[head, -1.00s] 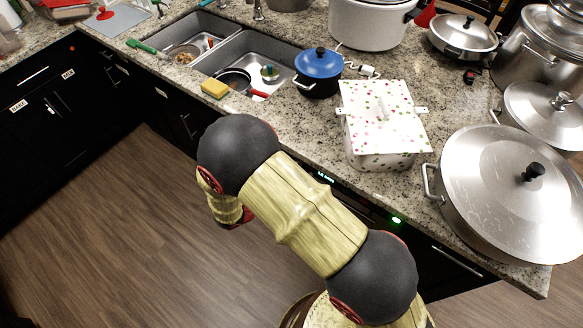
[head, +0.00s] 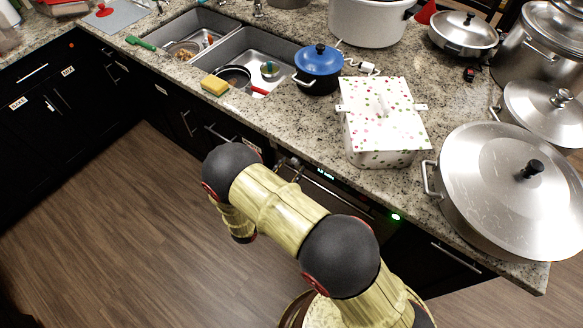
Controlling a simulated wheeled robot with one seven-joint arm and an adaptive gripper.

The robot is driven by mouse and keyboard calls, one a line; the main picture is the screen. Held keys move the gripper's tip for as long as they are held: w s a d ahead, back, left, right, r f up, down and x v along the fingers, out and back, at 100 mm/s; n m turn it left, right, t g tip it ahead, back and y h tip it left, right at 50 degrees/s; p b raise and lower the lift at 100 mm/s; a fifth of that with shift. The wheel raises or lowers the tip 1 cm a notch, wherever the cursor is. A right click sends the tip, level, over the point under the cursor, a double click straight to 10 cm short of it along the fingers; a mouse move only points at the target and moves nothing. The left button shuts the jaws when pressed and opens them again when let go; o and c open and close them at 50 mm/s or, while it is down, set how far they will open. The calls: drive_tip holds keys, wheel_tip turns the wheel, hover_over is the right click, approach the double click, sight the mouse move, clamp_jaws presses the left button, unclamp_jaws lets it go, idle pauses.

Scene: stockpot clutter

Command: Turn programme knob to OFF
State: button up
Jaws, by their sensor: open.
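A built-in appliance (head: 335,195) with a dark front sits under the counter edge. Its control strip carries a small lit display (head: 325,174). Small metallic knob-like shapes (head: 295,169) show at the strip's left end, just right of my arm. I cannot tell which is the programme knob, nor read its markings or setting. My arm reaches up and left from the lower right, and its far part bends down in front of the cabinets. My gripper cannot be made out; it is out of sight beyond the last visible link.
On the counter above stand a spotted lidded box (head: 385,125), a blue pot (head: 319,68) and a large lidded stockpot (head: 510,190). A sponge (head: 215,86) lies by the sink (head: 250,45). A green light (head: 396,217) glows right of the appliance. Open floor (head: 110,240) lies left.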

drive_tip(key=shift+w+d, duration=0.3)
drive_tip(key=shift+w, duration=0.05)
drive_tip(key=c, duration=1.2)
drive_tip(key=shift+o, duration=0.2)
